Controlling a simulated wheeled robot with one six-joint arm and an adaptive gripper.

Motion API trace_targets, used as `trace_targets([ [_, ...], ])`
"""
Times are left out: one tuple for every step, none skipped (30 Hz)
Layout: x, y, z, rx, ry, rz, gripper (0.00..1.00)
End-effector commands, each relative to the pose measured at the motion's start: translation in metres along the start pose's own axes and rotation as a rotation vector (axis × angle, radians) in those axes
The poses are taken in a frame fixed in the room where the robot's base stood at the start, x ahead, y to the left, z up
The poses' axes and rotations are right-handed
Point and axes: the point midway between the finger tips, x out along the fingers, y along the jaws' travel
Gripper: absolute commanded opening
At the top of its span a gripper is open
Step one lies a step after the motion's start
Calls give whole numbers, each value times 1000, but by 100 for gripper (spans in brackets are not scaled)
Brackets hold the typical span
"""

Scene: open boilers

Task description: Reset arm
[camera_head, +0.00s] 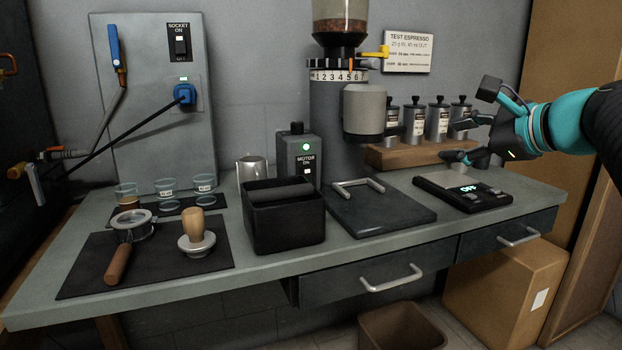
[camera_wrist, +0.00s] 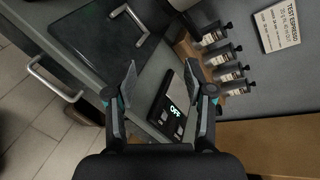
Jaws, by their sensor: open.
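My gripper (camera_head: 462,140) is open and empty at the right of the head view, above the right end of the counter. Its two fingers are spread apart and point left. Nothing is between the fingertips.
A grinder (camera_head: 340,110) with a dark board (camera_head: 380,210) stands left of the scale. A black bin (camera_head: 284,222), a portafilter (camera_head: 118,262) and a tamper (camera_head: 196,240) are further left.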

Motion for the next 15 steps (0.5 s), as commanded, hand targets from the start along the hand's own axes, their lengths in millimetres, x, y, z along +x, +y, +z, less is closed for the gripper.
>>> trace_targets([
  [4,25,-15,-100,57,54,53],
  [5,41,-24,-173,91,94,53],
  [7,63,-35,-272,130,152,53],
  [7,80,-42,-349,156,198,53],
  [7,98,-49,-426,177,246,53],
  [6,121,-57,-528,198,313,53],
  [5,138,-62,-607,210,364,53],
  [3,155,-67,-685,218,416,53],
  [0,178,-73,-791,224,486,53],
  [-3,195,-77,-869,223,538,53],
  [-6,212,-80,-948,219,591,53],
  [-11,233,-84,-1054,210,659,53],
  [-15,249,-87,-1131,200,710,53],
  [-20,265,-90,-1208,187,759,53],
  [-25,286,-93,-1309,167,821,53],
])
